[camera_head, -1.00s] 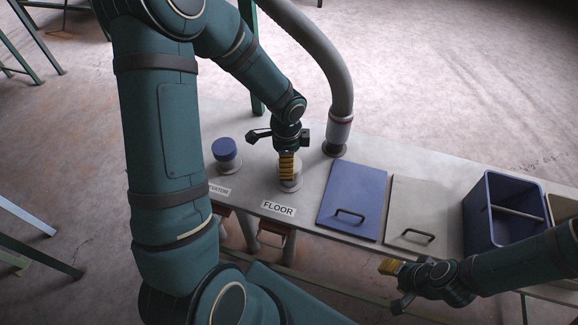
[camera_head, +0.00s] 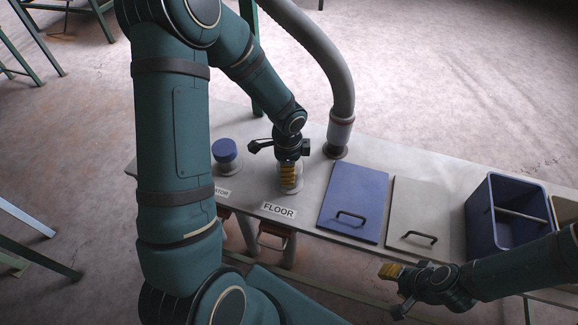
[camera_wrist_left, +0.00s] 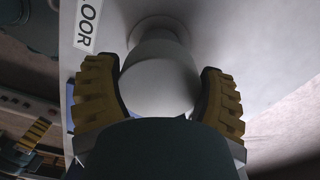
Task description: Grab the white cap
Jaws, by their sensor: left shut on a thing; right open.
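The white cap (camera_wrist_left: 158,86) shows round and pale between the two yellow ridged fingers in the left wrist view. My left gripper (camera_head: 288,173) is shut on it from above. In the head view the fingers and wrist hide most of the cap, which sits on its opening behind the FLOOR label (camera_head: 279,210). My right gripper (camera_head: 390,271) is open and empty, off the front side of the table at the lower right.
A blue cap (camera_head: 225,150) stands on the opening to the left. A thick grey hose (camera_head: 341,110) rises just right of my left gripper. To the right lie a blue lid (camera_head: 354,200), a pale lid (camera_head: 418,212) and a blue bin (camera_head: 482,222).

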